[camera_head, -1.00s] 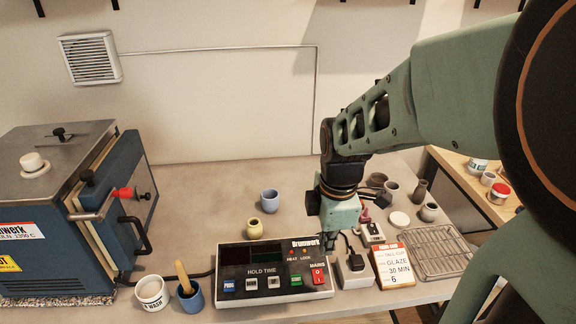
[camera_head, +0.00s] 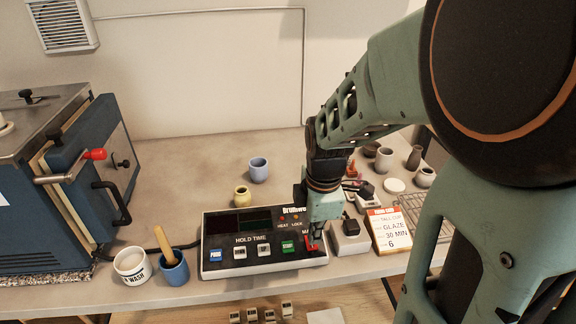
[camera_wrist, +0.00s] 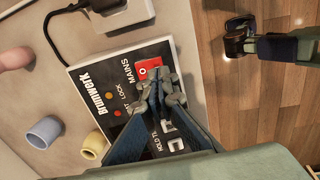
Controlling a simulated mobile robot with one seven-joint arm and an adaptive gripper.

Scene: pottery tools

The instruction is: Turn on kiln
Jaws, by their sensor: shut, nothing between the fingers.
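The kiln (camera_head: 30,190) is a blue box with a grey lid at the left of the bench. Its control panel (camera_head: 222,262) lies on the bench, with dark displays and a row of buttons. The red MAINS switch (camera_wrist: 150,69) is at the panel's corner in the wrist view, and part of it shows in the head view (camera_head: 313,246). My gripper (camera_wrist: 160,82) is shut and empty, its fingertips right at the edge of the switch. I cannot tell whether they touch it. The gripper hides part of the panel's right side in the head view.
A white socket block with a black plug (camera_head: 350,238) and a card (camera_head: 390,230) stand right of the panel. A white cup (camera_head: 132,266) and a blue cup (camera_head: 174,270) stand left. A blue mug (camera_head: 258,169) and a yellow pot (camera_head: 241,196) stand behind.

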